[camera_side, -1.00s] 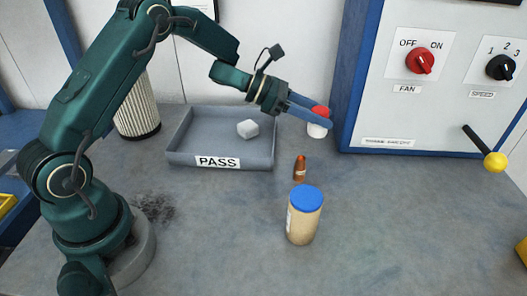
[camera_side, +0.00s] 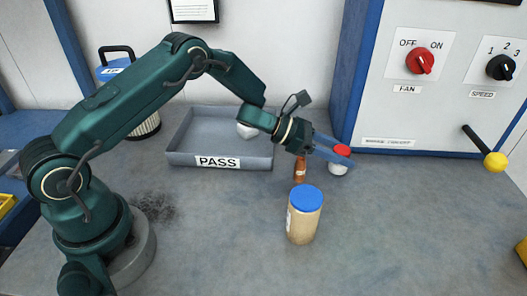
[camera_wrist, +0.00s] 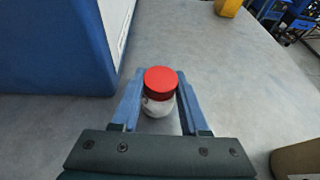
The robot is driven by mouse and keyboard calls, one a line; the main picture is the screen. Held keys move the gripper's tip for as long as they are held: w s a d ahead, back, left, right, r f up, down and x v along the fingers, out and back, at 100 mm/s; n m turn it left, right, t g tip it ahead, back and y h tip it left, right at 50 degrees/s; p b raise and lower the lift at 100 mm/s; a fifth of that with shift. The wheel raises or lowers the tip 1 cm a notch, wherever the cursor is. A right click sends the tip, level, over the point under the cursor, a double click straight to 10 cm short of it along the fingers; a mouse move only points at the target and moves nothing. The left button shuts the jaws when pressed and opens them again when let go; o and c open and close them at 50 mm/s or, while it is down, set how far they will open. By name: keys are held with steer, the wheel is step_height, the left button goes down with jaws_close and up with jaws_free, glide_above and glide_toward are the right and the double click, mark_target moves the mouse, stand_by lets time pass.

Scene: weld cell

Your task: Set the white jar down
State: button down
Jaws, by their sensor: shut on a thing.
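The white jar (camera_side: 338,168) has a red lid and is between the blue fingers of my gripper (camera_side: 335,153). In the wrist view the red lid (camera_wrist: 160,82) faces the camera, and the white body of the jar (camera_wrist: 158,106) shows below it. The fingers of my gripper (camera_wrist: 158,103) are shut on the jar from both sides. The jar is at or near the table top, right of the copper-coloured bottle; I cannot tell whether its base touches the table.
A blue-lidded jar (camera_side: 304,216) stands in front, and a small copper-coloured bottle (camera_side: 299,168) is just left of my gripper. The grey PASS tray (camera_side: 180,157) holds a pale block (camera_side: 246,131). The control cabinet (camera_side: 390,110) stands behind right.

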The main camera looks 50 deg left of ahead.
steer(key=shift+f, duration=0.15)
steer(key=shift+c, duration=2.1)
jaws_free()
